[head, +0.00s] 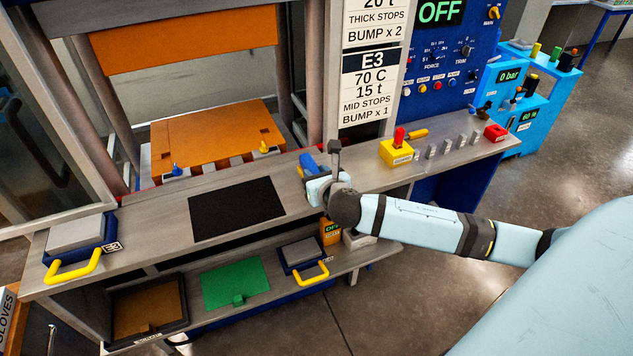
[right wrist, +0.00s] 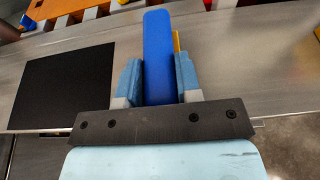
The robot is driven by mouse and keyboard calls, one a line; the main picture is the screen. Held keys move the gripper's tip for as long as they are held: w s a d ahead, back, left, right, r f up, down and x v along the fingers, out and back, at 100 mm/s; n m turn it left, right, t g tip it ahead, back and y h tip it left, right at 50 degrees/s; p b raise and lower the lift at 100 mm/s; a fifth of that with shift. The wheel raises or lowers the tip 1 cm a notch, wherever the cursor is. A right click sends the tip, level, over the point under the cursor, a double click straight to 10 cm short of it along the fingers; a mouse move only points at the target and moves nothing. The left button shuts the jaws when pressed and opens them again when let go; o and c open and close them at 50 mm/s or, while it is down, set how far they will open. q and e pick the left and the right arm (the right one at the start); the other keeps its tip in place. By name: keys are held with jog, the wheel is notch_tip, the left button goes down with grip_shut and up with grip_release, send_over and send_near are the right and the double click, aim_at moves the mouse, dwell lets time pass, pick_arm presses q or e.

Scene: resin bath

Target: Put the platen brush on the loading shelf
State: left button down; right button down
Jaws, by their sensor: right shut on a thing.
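My right gripper (head: 318,180) is shut on a blue block-shaped thing (head: 308,162), which I take to be the platen brush. In the right wrist view its blue body (right wrist: 158,50) stands between the two fingers of the right gripper (right wrist: 158,85). A bit of yellow shows behind it; any bristles are hidden. The gripper is over the grey upper shelf (head: 225,178) in front of the press, just right of a black mat (head: 237,208). I cannot tell whether the brush touches the shelf. My left gripper is not in view.
A grey-blue tool with a yellow handle (head: 73,268) sits at the shelf's left end. The lower shelf holds a green mat (head: 236,284), a brown tray (head: 147,310) and another yellow-handled tool (head: 302,256).

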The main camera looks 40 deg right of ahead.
jog(key=shift+f, duration=1.15)
jog(key=shift+f, duration=0.15)
jog(key=c, duration=0.8)
grip_release()
